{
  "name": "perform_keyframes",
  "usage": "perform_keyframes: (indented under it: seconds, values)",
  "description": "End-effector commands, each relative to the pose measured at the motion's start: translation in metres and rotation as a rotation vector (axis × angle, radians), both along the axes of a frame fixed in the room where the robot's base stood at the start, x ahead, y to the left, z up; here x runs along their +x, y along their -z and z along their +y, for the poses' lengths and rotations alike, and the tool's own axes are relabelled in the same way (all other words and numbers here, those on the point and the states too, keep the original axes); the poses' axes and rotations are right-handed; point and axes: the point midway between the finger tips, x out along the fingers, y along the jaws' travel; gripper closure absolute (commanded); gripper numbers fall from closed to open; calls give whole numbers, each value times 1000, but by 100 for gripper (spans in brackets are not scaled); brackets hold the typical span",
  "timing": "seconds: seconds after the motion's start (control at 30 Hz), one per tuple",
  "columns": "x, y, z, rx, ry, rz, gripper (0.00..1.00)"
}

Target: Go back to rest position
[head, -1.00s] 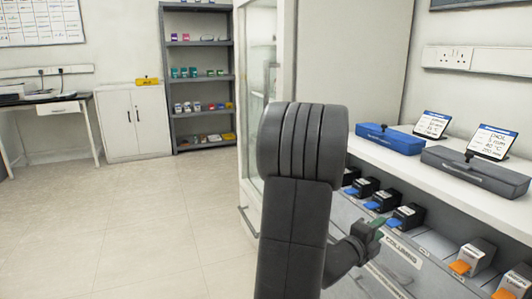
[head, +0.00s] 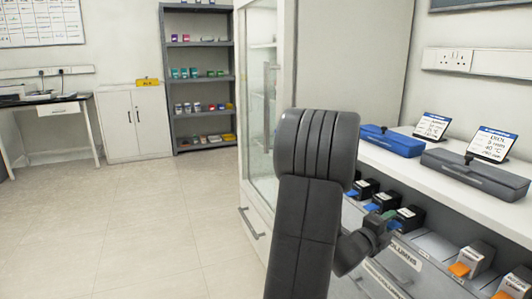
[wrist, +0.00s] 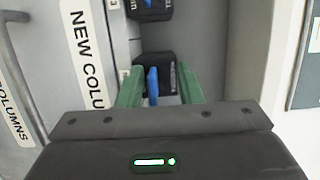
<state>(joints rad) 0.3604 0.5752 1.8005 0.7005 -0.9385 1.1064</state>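My gripper (head: 388,214) is low over the sloped front rack, close to the nearest black box with a blue tab (head: 411,217). In the wrist view its two green fingers (wrist: 161,78) stand apart. A black box with a blue tab (wrist: 155,66) shows beyond and between the fingertips; whether they touch it I cannot tell. My upper arm covers the middle of the head view and hides part of the rack.
A white counter (head: 425,190) carries a blue case (head: 392,141), a grey case (head: 473,176) and two display cards. Grey boxes with orange tabs (head: 468,258) sit at the right. A glass-fronted cabinet (head: 262,105) stands behind my arm. The floor (head: 150,225) at left is clear.

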Motion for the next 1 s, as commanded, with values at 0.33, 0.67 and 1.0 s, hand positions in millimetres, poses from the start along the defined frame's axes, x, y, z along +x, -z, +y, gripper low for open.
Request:
perform_keyframes:
  seconds: [0.33, 0.67, 1.0]
  values:
    - [-17, 5, 24, 1, -4, 1, 68]
    - [-58, 5, 76, 0, -4, 0, 68]
    - [-78, 7, 99, 0, 4, -1, 68]
